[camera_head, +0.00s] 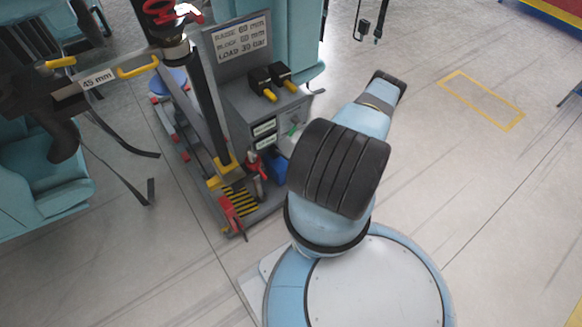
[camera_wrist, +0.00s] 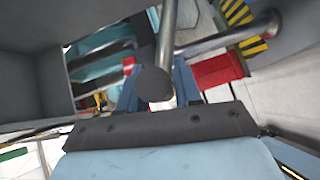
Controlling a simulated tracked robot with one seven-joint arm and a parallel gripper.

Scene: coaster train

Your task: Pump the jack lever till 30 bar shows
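In the head view, the jack stand (camera_head: 262,110) stands left of my arm, with two small label-like panels (camera_head: 265,128) too small to read. No bar reading is legible. In the wrist view, a metal rod (camera_wrist: 166,40) with a dark round end (camera_wrist: 153,85) points toward my gripper (camera_wrist: 157,97); I cannot tell for sure that it is the jack lever. Blue parts, perhaps my fingers, lie on both sides of its end. Whether they touch it is unclear. My gripper is hidden behind my arm in the head view.
A sign (camera_head: 240,38) reads raise 60 mm, block 60 mm, load 30 bar. A tag (camera_head: 97,79) reads 45 mm. Red parts (camera_head: 233,214) and a yellow-black striped plate (camera_head: 240,201) sit low on the stand. The floor (camera_head: 480,180) at right is clear.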

